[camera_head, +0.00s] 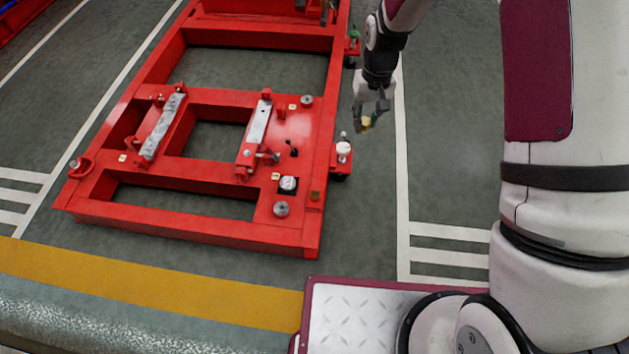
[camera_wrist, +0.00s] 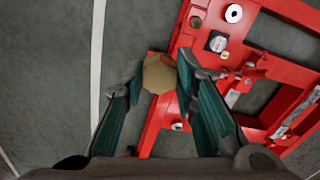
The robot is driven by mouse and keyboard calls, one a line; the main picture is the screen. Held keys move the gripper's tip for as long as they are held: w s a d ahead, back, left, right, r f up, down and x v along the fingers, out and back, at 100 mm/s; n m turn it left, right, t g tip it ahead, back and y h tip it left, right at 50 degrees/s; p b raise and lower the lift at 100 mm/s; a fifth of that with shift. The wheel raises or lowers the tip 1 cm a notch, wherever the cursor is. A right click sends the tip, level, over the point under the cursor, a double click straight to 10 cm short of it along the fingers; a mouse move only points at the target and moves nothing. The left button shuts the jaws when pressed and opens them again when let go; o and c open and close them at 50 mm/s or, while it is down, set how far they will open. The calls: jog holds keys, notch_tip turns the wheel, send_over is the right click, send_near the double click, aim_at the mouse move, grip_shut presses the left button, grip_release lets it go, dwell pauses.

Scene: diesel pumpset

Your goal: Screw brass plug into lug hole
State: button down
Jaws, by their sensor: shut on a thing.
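The brass plug (camera_head: 366,122) is between the fingertips of my gripper (camera_head: 369,112), to the right of the red frame and above the floor. In the wrist view its hexagonal brass face (camera_wrist: 159,74) shows between the two green-lined fingers of my gripper (camera_wrist: 160,82), which are shut on it. The plug's far end is hidden. The red pumpset frame (camera_head: 185,212) lies on the floor; its right side has a lug with a white round cap (camera_head: 343,148), lower left of the plug. I cannot make out which opening is the lug hole.
A lug with a green-topped part (camera_head: 354,38) stands farther back on the frame's right side. Two grey bars (camera_head: 163,127) (camera_head: 258,122) and several small fittings sit on the frame. Grey floor right of the frame is clear. A metal-topped platform (camera_head: 350,318) is in front.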

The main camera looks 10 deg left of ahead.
jog(key=a+f+n+b, duration=0.1)
jog(key=a+f, duration=0.3)
jog(key=f, duration=0.5)
jog(key=s+a+f+n+b, duration=0.1)
jog(key=a+f, duration=0.3)
jog(key=f, duration=0.6)
jog(key=a+f+n+b, duration=0.1)
jog(key=a+f, duration=0.3)
jog(key=f, duration=0.6)
jog(key=shift+s+a, duration=0.2)
jog(key=shift+a, duration=0.15)
jog(key=shift+s+b, duration=0.1)
jog(key=shift+b, duration=0.2)
